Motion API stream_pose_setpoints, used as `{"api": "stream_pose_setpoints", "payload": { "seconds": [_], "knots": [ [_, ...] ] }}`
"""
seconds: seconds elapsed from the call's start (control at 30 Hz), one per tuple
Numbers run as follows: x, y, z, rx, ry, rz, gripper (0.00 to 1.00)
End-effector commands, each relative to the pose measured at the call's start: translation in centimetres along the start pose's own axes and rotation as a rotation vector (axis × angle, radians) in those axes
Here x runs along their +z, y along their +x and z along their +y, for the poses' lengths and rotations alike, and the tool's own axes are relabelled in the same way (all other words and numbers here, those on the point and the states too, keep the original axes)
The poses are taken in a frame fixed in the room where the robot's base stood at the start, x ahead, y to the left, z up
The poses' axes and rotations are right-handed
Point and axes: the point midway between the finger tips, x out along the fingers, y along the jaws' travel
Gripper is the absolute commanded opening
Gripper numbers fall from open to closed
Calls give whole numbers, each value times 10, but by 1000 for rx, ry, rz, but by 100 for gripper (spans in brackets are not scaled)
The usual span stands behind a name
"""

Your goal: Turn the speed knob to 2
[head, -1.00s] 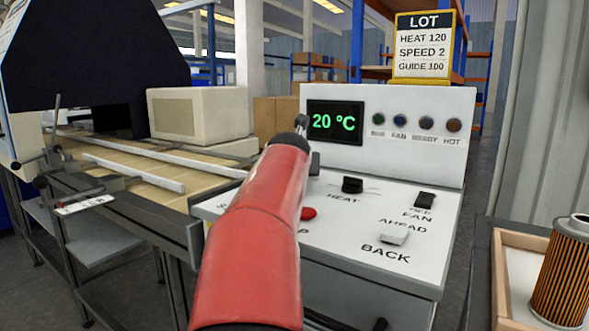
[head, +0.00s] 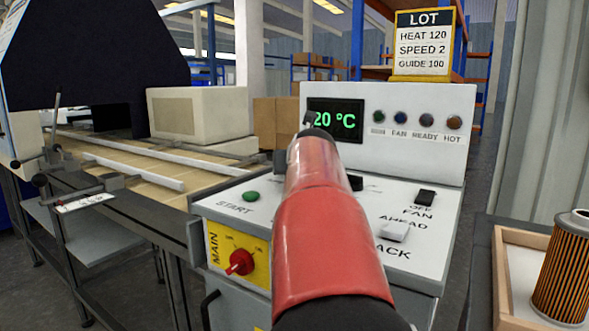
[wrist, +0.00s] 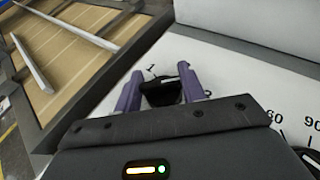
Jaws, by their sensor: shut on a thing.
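In the wrist view, my gripper (wrist: 161,74) has its two purple fingers on either side of a black knob (wrist: 165,93) on the white panel, and is shut on it. A printed "1" (wrist: 151,69) shows just beyond the knob. The other marks of this dial are hidden by the knob and gripper, so I cannot tell the exact setting. In the head view, my red arm covers the gripper and most of the knob area. The lot sign (head: 423,46) reads heat 120, speed 2, guide 100.
The heat knob (head: 355,183) is partly behind my arm; its dial numbers (wrist: 277,115) show at right in the wrist view. The green start button (head: 251,196), red main switch (head: 240,262), fan switch (head: 425,198) and white rocker (head: 394,232) are nearby. The display (head: 336,121) reads 20 °C.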

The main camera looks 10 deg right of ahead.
Motion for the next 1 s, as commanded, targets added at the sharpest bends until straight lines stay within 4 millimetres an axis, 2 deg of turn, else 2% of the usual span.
{"api": "stream_pose_setpoints", "payload": {
  "seconds": [0.27, 1.0],
  "knots": [
    [1, -1, -6, 176, -67, 0, 17],
    [0, 1, -2, 657, -272, 1, 17]
  ]
}}
